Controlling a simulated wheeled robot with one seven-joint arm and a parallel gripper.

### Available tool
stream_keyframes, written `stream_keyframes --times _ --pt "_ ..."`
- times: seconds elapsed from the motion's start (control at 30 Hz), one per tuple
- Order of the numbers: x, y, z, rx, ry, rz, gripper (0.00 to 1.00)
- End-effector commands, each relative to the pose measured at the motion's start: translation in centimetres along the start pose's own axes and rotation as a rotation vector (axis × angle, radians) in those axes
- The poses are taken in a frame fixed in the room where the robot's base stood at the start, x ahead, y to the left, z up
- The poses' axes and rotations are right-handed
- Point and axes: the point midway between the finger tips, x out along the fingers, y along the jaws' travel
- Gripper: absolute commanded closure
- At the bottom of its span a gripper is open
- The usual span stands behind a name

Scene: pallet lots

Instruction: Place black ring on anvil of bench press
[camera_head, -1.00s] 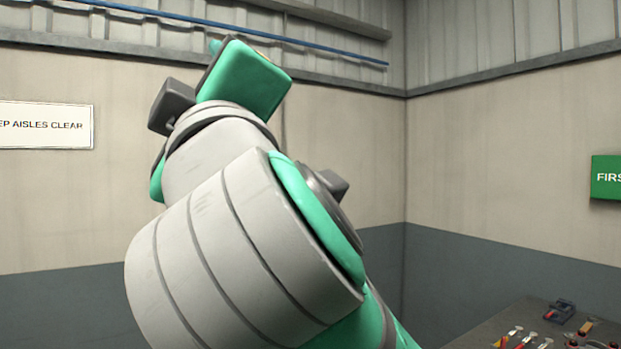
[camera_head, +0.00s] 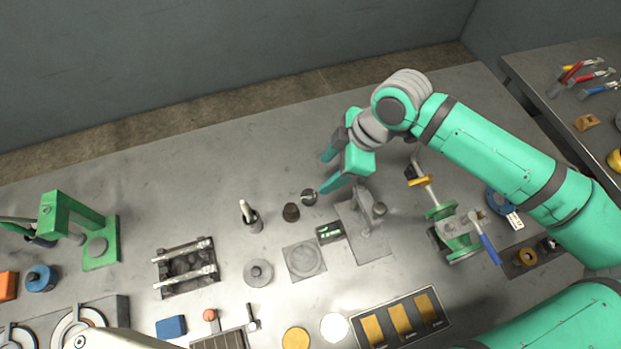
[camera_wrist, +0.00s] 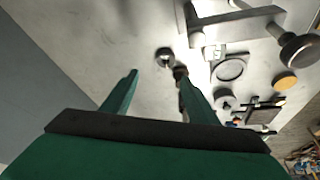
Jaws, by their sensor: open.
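A small dark round piece (camera_head: 308,198), which looks like the black ring, lies on the grey bench just beyond my gripper's fingertips. It appears in the wrist view (camera_wrist: 165,56) just ahead of the gap between the fingers. My gripper (camera_head: 324,173) is open and empty; its two green fingers also show in the wrist view (camera_wrist: 158,74). A green C-shaped frame (camera_head: 62,212), apparently the bench press, stands at the far left of the bench.
A dark brown cylinder (camera_head: 291,212) stands close beside the ring. A grey post stand (camera_head: 372,212) is near my gripper, and a green valve (camera_head: 455,232) is to the right. An upright pin (camera_head: 249,216) and a railed fixture (camera_head: 186,267) lie between ring and press.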

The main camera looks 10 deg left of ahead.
Motion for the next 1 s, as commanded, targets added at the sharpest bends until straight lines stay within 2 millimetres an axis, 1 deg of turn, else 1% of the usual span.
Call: stream_keyframes --times 0.03,0.13,0.4,0.67,0.9,1.0 --pt "0.4 -0.6 0.3 0.013 0.006 -0.019 0.46" --pt "1.5 -1.0 0.4 0.019 0.010 -0.034 0.46" --pt "5.2 -1.1 0.4 0.017 0.009 -0.031 0.46" --pt "7.0 -1.1 0.4 0.017 0.007 -0.030 0.46" --pt "10.2 -1.3 0.5 0.016 0.008 -0.030 0.46" --pt "11.0 -1.3 0.5 0.017 0.008 -0.028 0.46"
